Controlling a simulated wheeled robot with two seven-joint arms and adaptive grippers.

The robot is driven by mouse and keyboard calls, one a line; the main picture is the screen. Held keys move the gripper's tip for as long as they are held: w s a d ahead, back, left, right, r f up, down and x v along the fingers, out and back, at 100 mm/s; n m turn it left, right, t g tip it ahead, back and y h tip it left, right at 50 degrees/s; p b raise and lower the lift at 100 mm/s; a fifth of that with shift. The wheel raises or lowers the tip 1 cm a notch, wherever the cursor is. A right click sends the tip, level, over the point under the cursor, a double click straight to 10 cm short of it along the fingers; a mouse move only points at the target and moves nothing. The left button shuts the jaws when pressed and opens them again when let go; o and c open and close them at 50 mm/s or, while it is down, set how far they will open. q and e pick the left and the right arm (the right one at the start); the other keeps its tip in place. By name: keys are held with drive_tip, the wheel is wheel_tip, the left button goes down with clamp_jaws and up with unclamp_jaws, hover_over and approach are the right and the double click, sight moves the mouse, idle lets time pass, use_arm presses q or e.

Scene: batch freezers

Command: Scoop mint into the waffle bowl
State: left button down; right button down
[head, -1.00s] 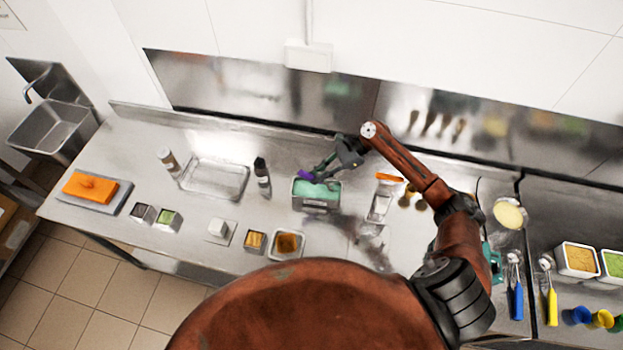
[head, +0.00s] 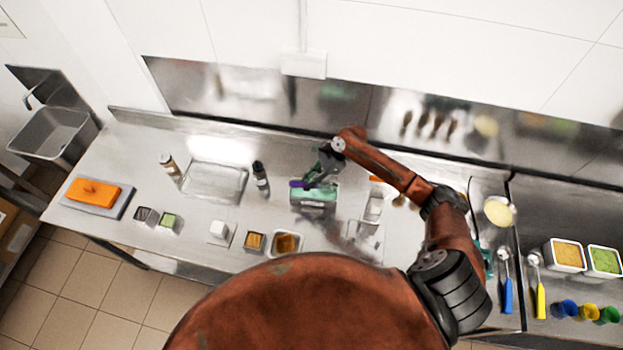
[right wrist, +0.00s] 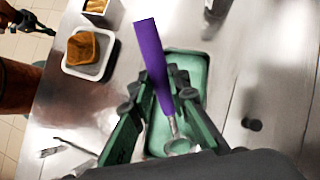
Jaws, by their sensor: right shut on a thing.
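The mint tub (head: 314,197), filled with pale green, stands mid-counter; its mint (right wrist: 190,68) fills the middle of the right wrist view. My right gripper (right wrist: 157,98) is shut on the purple-handled scoop (right wrist: 150,55), over the tub. The scoop's metal head is low at the mint; whether it holds any is unclear. The handle (head: 297,184) points left in the head view. The brown waffle bowl (head: 287,242) sits in a white square dish, nearer than the tub; it also shows in the right wrist view (right wrist: 86,50). My left gripper (right wrist: 28,22) appears at the upper left there, too small to read.
A dark bottle (head: 260,178) stands left of the mint tub, with an empty metal tray (head: 214,181) beyond it. A smaller brown-filled container (head: 254,241) is beside the waffle dish. Metal pans (head: 374,205) lie right of the tub. Bare counter separates tub and dish.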

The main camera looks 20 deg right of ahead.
sight(293, 182)
drive_tip(key=shift+w+a+f+h, duration=0.15)
drive_tip(key=shift+a+f+h, duration=0.2)
drive_tip(key=shift+a+h, duration=0.3)
drive_tip(key=shift+a+r, duration=0.2)
drive_tip(key=shift+r, duration=0.45)
drive_tip(key=shift+a+r, duration=0.2)
drive_tip(key=shift+r, duration=0.45)
drive_tip(key=shift+w+a+r, duration=0.1)
drive_tip(key=shift+a+r, duration=0.25)
drive_tip(key=shift+r, duration=0.15)
drive_tip(key=shift+w+a+r+g+h, duration=0.1)
drive_tip(key=shift+a+g+h, duration=0.1)
drive_tip(key=shift+a+h, duration=0.7)
drive_tip(key=shift+w+a+r+g+h, duration=0.15)
drive_tip(key=shift+a+h, duration=0.4)
drive_tip(key=shift+h, duration=0.6)
drive_tip(key=shift+f, duration=0.15)
